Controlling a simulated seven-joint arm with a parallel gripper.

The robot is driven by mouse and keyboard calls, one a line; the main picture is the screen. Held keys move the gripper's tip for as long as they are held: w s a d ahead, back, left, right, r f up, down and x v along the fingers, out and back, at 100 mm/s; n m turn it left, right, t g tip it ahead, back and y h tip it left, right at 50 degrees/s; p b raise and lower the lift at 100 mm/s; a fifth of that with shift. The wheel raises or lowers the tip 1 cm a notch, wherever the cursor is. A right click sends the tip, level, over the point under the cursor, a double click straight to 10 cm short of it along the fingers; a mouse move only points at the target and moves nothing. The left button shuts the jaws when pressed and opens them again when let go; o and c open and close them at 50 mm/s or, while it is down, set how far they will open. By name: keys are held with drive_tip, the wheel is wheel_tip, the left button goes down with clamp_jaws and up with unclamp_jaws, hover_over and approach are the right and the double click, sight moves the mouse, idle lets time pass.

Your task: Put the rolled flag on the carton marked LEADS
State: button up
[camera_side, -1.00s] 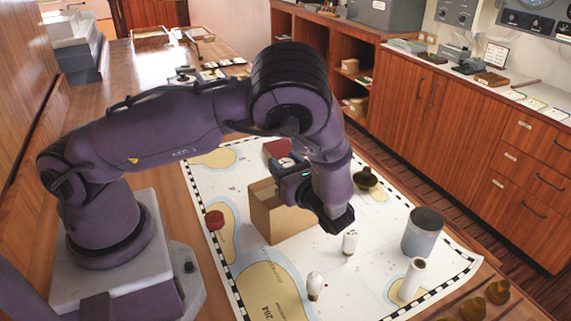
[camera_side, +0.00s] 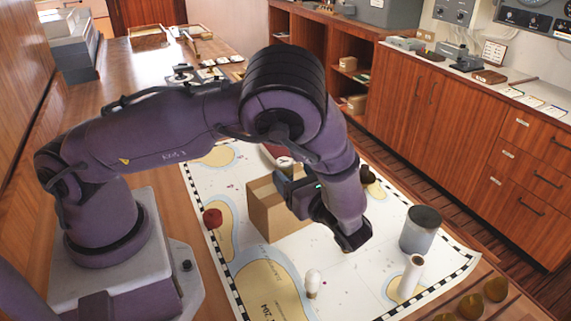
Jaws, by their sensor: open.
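The open brown carton (camera_side: 275,215) stands on the chart, left of my gripper; no LEADS lettering is readable on it from here. My gripper (camera_side: 354,240) points down, low over the chart, right of the carton. It is open; the space between its fingers is hard to see. A small white cylinder seen there earlier is now hidden by the gripper. I cannot tell for sure which thing is the rolled flag. A white roll (camera_side: 410,277) stands upright at the lower right, apart from the gripper.
A grey can (camera_side: 421,230) stands right of my gripper. A white bulb (camera_side: 312,283) stands in front of it. A red round item (camera_side: 212,218) lies left of the carton. Dark brass-like pieces (camera_side: 470,305) line the front right edge. The chart's lower left is clear.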

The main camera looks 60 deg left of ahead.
drive_tip(key=d, duration=0.6)
drive_tip(key=s+a+r+n+t+h, duration=0.1)
drive_tip(key=s+r+n+t+h, duration=0.2)
drive_tip(key=s+r+n+h, duration=0.4)
drive_tip(key=s+a+r+n+t+h, duration=0.2)
drive_tip(key=s+r+n+t+h, duration=0.1)
drive_tip(key=s+r+n+h, duration=0.4)
wheel_tip(320, 180, up, 7)
drive_tip(key=n+h, duration=0.3)
drive_tip(key=h, duration=0.1)
drive_tip(key=shift+s+a+r+t, duration=0.15)
drive_tip(key=shift+a+t, duration=0.1)
drive_tip(key=shift+t, duration=0.15)
